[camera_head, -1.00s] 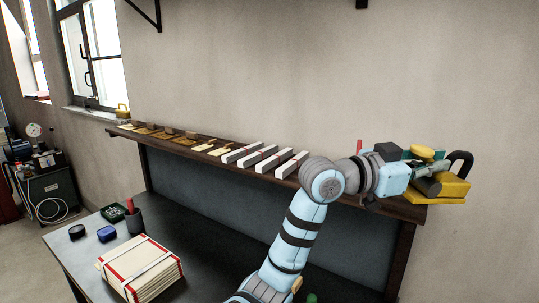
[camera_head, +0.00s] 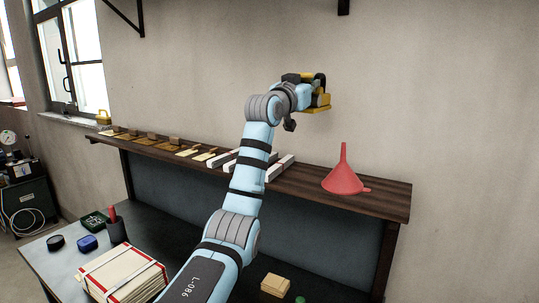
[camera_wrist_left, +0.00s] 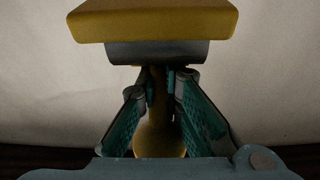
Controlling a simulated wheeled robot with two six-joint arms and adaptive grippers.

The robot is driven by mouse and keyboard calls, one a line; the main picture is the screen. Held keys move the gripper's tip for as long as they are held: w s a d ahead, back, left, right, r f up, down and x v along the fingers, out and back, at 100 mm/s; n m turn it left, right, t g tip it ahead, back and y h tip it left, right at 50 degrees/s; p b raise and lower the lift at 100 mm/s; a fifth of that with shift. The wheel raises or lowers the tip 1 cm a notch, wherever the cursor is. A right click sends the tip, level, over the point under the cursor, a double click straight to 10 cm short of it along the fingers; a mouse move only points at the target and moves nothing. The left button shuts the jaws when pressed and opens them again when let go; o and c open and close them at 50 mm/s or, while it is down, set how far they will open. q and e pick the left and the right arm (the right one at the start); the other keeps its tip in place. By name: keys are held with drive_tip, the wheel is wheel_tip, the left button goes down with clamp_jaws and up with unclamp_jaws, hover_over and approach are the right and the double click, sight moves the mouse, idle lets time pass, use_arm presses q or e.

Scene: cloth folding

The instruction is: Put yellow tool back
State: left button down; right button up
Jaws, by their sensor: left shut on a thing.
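A yellow tool with a dark grey part (camera_head: 321,102) is held in the air above the wall shelf, in front of the bare wall. My left gripper (camera_wrist_left: 163,84) is shut on it. In the left wrist view, the tool's wide yellow slab (camera_wrist_left: 155,24) lies across the top, with a grey layer beneath it. A rounded yellow part shows between the teal fingers. In the head view, my own wrist partly hides the tool and the fingers. My right gripper is in neither view.
The dark wooden shelf (camera_head: 385,205) carries a red funnel (camera_head: 344,181) near its right end, with bare wood beside it. White bars and small brown items line its left part. A wooden block (camera_head: 275,285) and a paper stack (camera_head: 123,272) lie on the bench below.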

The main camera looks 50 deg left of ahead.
use_arm(q)
drive_tip(key=shift+d+f+b, duration=0.1)
drive_tip(key=shift+f+b, duration=1.45)
drive_tip(key=shift+f, duration=8.15)
drive_tip(key=c, duration=2.1)
unclamp_jaws()
drive_tip(key=shift+f, duration=0.1)
drive_tip(key=o, duration=0.3)
drive_tip(key=shift+s+d, duration=0.1)
drive_tip(key=shift+o, duration=0.2)
